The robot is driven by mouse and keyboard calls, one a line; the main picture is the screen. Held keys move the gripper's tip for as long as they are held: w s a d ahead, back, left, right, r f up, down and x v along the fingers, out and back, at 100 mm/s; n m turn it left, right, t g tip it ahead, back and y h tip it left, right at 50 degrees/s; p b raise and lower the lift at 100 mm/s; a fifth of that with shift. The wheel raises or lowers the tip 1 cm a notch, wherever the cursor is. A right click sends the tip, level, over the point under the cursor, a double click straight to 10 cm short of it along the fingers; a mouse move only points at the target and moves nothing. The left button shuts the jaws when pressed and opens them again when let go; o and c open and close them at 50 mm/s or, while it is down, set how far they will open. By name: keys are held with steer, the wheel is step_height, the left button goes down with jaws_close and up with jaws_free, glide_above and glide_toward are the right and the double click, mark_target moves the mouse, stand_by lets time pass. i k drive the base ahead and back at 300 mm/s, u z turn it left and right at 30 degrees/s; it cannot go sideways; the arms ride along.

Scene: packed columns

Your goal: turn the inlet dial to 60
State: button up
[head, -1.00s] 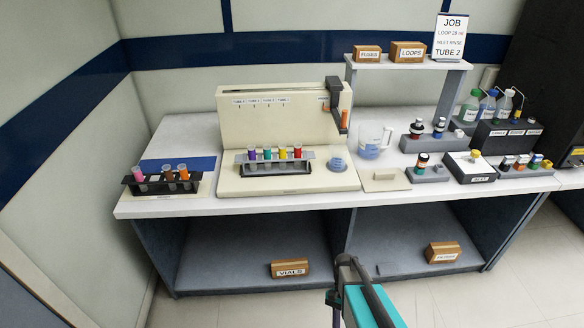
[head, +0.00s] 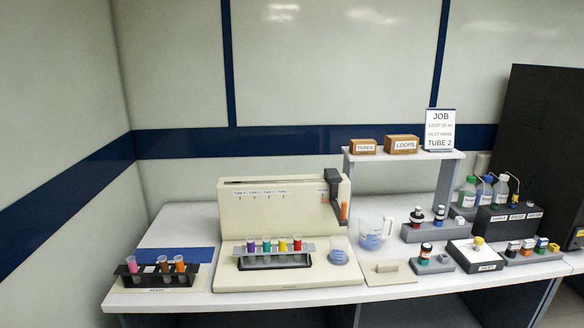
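A white-topped dark box (head: 472,256) with a yellow knob (head: 478,243) on top and a small front label stands at the right front of the bench; it looks like the inlet dial. The label and any scale marks are too small to read surely, so I cannot tell the dial's setting. A job card (head: 440,130) on the shelf has a line that seems to read inlet rinse, above "TUBE 2". My gripper is not in view.
Left of the dial stand a small grey stand with a dark-capped vial (head: 425,253), a beige block (head: 388,268) and a beaker (head: 372,232). Right of it is a grey strip of capped vials (head: 530,249). Bottles on a black box (head: 508,218) stand behind.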

mark_target(478, 241)
steer(key=z, duration=3.95)
steer(key=i, duration=0.05)
steer(key=u, duration=2.9)
